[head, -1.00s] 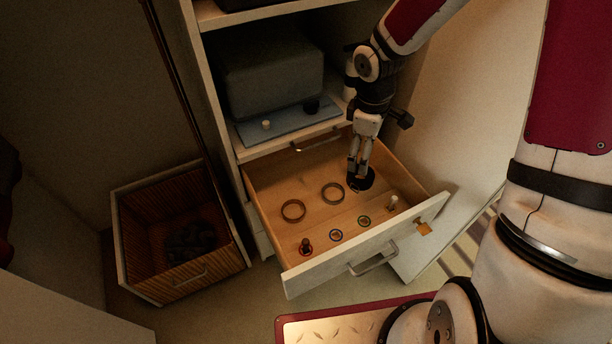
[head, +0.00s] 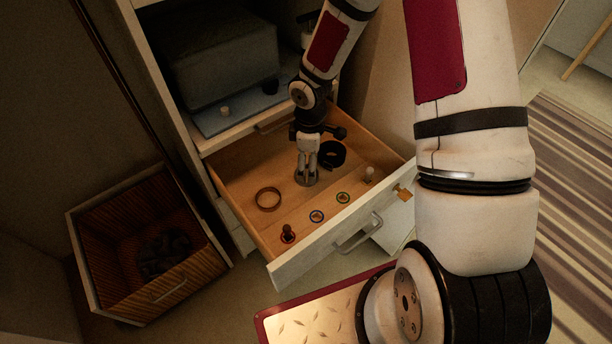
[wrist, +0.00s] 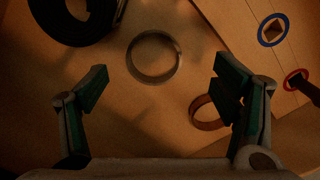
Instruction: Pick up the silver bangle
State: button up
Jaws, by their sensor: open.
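The silver bangle (wrist: 153,57) is a grey ring on the wooden drawer floor. In the wrist view it lies ahead of my gripper (wrist: 161,84), roughly between the lines of the two spread fingers. The fingers are open, with nothing between them that I can see. In the head view my gripper (head: 307,172) points down into the drawer (head: 240,176), right over the bangle, and the fingers largely hide it. A copper-brown ring (head: 268,199) lies left of the bangle; it also shows near the right finger in the wrist view (wrist: 196,119).
A black rolled band (head: 340,153) lies behind the gripper. Small blue (head: 317,216), green (head: 343,197) and red (head: 288,235) ringed items and a pale peg (head: 369,174) sit near the drawer front (head: 318,252). A shelf is above the drawer's back; a wooden bin (head: 120,285) stands left.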

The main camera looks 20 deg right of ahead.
jog(key=f, duration=0.1)
jog(key=f+b, duration=0.1)
jog(key=f, duration=0.1)
jog(key=f+b, duration=0.1)
jog(key=f, duration=0.1)
jog(key=shift+w, duration=0.4)
jog(key=shift+c, duration=0.5)
jog(key=c, duration=1)
